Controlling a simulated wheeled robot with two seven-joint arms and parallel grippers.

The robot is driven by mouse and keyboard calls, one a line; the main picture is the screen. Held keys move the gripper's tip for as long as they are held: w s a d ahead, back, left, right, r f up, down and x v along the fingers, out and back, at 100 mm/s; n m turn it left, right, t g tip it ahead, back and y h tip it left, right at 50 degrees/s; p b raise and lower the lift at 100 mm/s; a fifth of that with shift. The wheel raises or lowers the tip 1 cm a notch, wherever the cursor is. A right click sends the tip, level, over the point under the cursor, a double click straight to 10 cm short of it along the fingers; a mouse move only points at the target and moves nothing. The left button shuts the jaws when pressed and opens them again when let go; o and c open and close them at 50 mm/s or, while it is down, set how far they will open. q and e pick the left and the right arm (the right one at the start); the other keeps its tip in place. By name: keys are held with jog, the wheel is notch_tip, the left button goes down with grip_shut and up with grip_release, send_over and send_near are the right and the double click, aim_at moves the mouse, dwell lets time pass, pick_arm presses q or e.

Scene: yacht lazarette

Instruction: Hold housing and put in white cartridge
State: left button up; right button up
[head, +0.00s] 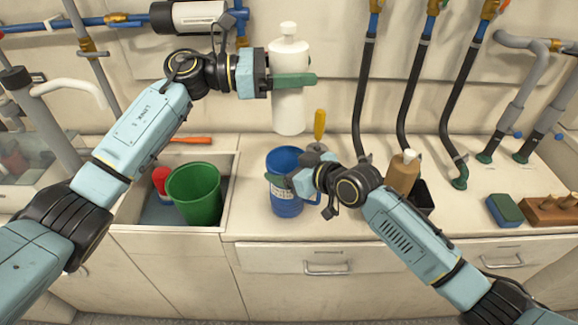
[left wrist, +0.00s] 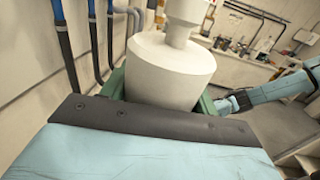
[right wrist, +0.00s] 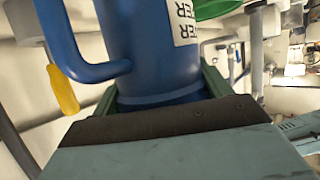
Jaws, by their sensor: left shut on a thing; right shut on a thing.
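The white cartridge (head: 289,109) is upright, with a narrower neck and cap on top. My left gripper (head: 292,80) is shut on it and holds it up in front of the back wall, above and beyond the housing. In the left wrist view the cartridge (left wrist: 170,72) sits between the green fingers. The blue housing (head: 287,205) stands upright on the counter, with a side handle and a white label. My right gripper (head: 280,181) is shut on the housing. The right wrist view shows the housing (right wrist: 150,40) between the fingers. The cartridge's lower end is clear of the housing.
A sink (head: 226,212) at left holds a green bucket (head: 195,193) and a red item. A yellow-handled tool (head: 319,125) stands behind the housing. Black hoses (head: 408,95) run down the wall.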

pick_arm(q)
jog(key=shift+a, duration=0.2)
dwell(0.4)
notch_tip(320, 180, down, 16)
dwell(2.6)
jog(key=shift+s+f, duration=0.1)
jog(key=shift+f, duration=0.05)
